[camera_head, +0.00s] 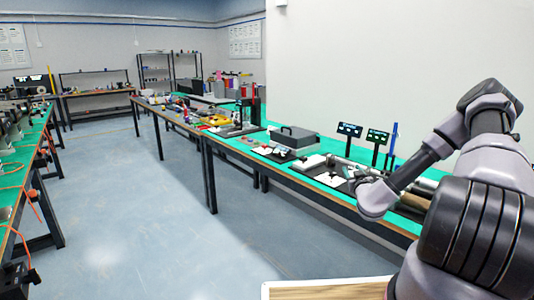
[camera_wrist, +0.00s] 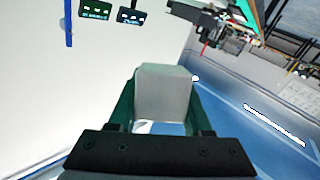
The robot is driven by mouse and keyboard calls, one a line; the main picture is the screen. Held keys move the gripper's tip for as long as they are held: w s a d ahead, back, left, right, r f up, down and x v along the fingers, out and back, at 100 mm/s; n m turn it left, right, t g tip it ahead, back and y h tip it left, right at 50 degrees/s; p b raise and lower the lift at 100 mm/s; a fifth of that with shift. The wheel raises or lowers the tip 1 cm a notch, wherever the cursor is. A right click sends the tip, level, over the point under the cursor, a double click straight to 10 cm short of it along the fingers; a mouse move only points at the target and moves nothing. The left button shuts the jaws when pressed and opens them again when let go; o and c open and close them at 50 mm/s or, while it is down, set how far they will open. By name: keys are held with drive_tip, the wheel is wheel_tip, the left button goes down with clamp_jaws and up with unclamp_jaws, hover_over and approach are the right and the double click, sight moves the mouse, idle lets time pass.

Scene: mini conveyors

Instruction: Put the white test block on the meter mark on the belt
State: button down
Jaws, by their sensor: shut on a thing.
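The white test block (camera_wrist: 163,92) is between the two dark green fingers of my gripper (camera_wrist: 160,100) in the wrist view. The fingers are shut on its sides, and the block looks pale grey. Bright white shows just below it. In the head view my arm reaches over the right end of the green-topped bench (camera_head: 288,168), and its links hide the gripper and the block. Dark and tan conveyor parts (camera_head: 413,201) show beside the arm, partly covered by it. I cannot make out the meter mark in either view.
Two small displays (camera_head: 350,130) (camera_head: 377,136) and a blue post (camera_head: 393,138) stand at the bench's back; they also show in the wrist view. A grey box (camera_head: 294,138) sits farther left. Another bench (camera_head: 25,160) is at left. Open blue floor (camera_head: 130,225) lies between.

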drive_tip(key=s+a+r+y, duration=0.1)
drive_tip(key=s+a+r, duration=0.2)
drive_tip(key=s+a, duration=0.2)
drive_tip(key=shift+s+a+r+n, duration=0.3)
drive_tip(key=shift+s+a+n, duration=0.1)
drive_tip(key=shift+a, duration=0.15)
drive_tip(key=w+d+f+m+h, duration=0.1)
drive_tip(key=w+d+f, duration=0.3)
drive_tip(key=d, duration=0.3)
drive_tip(key=w+d+f+h, duration=0.1)
drive_tip(key=w+d+f, duration=0.2)
drive_tip(key=w+d, duration=0.4)
drive_tip(key=shift+d+f+m+h, duration=0.3)
drive_tip(key=shift+d+f+m, duration=0.05)
drive_tip(key=shift+d+m, duration=0.1)
wheel_tip(320, 180, down, 10)
drive_tip(key=shift+r, duration=0.25)
drive_tip(key=shift+f, duration=0.15)
drive_tip(key=shift+c, duration=1.7)
unclamp_jaws()
